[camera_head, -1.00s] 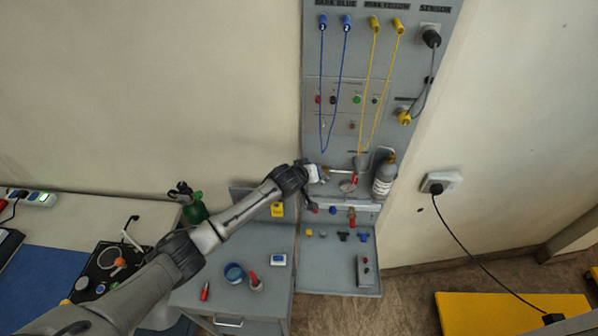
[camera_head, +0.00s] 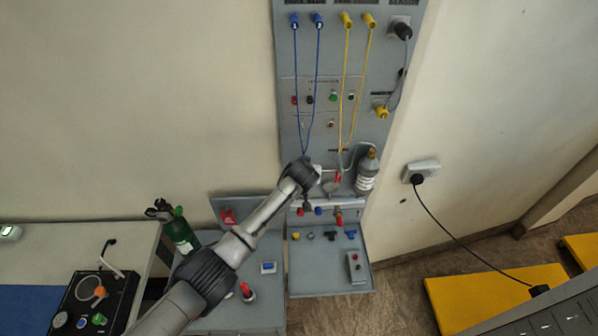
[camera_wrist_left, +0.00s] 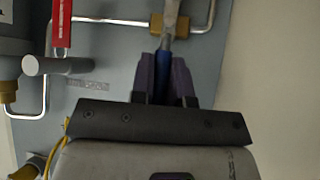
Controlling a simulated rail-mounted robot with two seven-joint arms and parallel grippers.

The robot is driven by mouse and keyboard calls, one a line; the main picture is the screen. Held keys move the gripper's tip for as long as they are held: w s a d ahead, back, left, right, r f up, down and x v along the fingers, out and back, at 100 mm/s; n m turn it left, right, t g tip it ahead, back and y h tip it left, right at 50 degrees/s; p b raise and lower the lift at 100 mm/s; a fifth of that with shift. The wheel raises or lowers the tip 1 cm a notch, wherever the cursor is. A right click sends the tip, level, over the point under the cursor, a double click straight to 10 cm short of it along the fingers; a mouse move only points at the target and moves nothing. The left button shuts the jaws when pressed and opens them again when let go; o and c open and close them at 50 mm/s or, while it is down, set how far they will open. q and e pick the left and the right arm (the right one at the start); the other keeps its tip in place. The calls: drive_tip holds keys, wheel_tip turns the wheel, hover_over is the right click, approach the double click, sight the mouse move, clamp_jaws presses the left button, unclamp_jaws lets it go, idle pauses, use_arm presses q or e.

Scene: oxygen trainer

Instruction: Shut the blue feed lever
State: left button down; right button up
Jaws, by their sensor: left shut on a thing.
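In the left wrist view, my left gripper (camera_wrist_left: 166,80) is shut on the blue feed lever (camera_wrist_left: 163,62). The lever's blue grip shows as a narrow strip between the two dark fingers. Its metal end runs up to a brass fitting (camera_wrist_left: 171,23) on a silver pipe. In the head view, my left arm reaches in from the lower left to the lower part of the grey panel (camera_head: 318,130). The wrist hides the blue lever and the fingertips there. My right gripper is not in view.
A red lever (camera_wrist_left: 62,22) hangs left of the gripper in the wrist view. A grey bottle (camera_head: 367,175) stands right of my wrist. Blue cords (camera_head: 317,75) and yellow cords (camera_head: 346,85) hang above. A shelf (camera_head: 315,275) with small parts is below.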

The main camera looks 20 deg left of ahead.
use_arm(q)
drive_tip(key=shift+f, duration=0.1)
idle(0.3)
drive_tip(key=c, duration=1.1)
unclamp_jaws()
drive_tip(key=v, duration=1.4)
drive_tip(key=shift+b, duration=0.45)
drive_tip(key=shift+d, duration=0.15)
